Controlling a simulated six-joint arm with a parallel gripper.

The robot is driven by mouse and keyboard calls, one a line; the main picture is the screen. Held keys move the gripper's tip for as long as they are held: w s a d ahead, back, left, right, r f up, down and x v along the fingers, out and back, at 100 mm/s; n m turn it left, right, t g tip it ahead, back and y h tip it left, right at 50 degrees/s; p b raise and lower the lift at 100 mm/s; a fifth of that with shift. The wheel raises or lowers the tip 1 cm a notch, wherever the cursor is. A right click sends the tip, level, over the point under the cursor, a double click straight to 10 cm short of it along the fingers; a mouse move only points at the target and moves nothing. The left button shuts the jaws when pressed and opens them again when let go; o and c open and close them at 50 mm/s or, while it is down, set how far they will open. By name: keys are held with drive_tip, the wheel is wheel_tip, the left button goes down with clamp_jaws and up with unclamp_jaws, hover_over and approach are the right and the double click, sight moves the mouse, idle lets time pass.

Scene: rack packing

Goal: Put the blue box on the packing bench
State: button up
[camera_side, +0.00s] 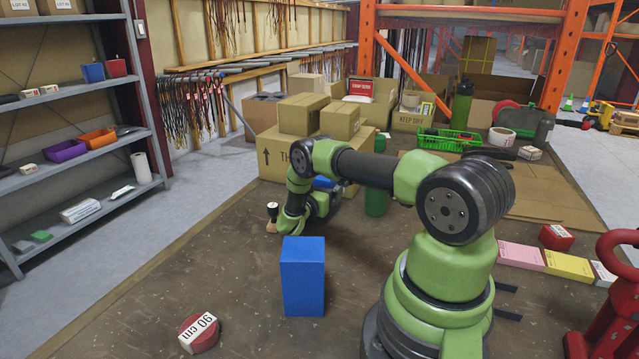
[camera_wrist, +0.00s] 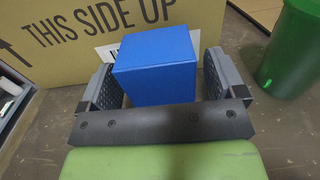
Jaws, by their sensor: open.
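A blue box (camera_wrist: 155,68) stands between the two fingers of my open gripper (camera_wrist: 166,84) in the wrist view, against or just before a large cardboard box marked THIS SIDE UP (camera_wrist: 60,35). I cannot tell whether either finger touches it. In the side view, part of this blue box (camera_side: 323,182) shows behind my arm, and my fingers are mostly hidden by my wrist. A second, taller blue box (camera_side: 302,277) stands upright on the brown work surface (camera_side: 235,275), nearer the side camera and apart from my gripper.
A green bin (camera_side: 376,201) stands close right of my gripper. A stamp with a black knob (camera_side: 272,212) is to its left. Cardboard boxes (camera_side: 303,114) and a green basket (camera_side: 444,139) are behind.

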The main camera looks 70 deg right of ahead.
drive_tip(key=a, duration=0.2)
drive_tip(key=shift+w+a, duration=0.1)
drive_tip(key=shift+a, duration=0.3)
drive_tip(key=s+a+r+m+g+y, duration=0.1)
drive_tip(key=s+a+r+m+y, duration=0.2)
drive_tip(key=r, duration=0.4)
drive_tip(key=s+a+r+m+g+y, duration=0.1)
drive_tip(key=a+r+m+g, duration=0.1)
drive_tip(key=r+m, duration=0.35)
drive_tip(key=s+a+r+m+g+y, duration=0.1)
drive_tip(key=s+a+r+m+y, duration=0.15)
drive_tip(key=r, duration=0.55)
drive_tip(key=s+a+r+m+t+y, duration=0.2)
drive_tip(key=s+a+m+t+y, duration=0.1)
drive_tip(key=a, duration=0.5)
drive_tip(key=s+a+r+m+t+y, duration=0.3)
drive_tip(key=a+y, duration=0.3)
drive_tip(key=a, duration=0.3)
drive_tip(key=s+a+r+m+t+y, duration=0.3)
drive_tip(key=a+m+t+y, duration=0.1)
drive_tip(key=a, duration=0.4)
drive_tip(key=shift+s+a+m+t, duration=0.2)
drive_tip(key=shift+a+m+t, duration=0.15)
drive_tip(key=shift+m+t, duration=0.2)
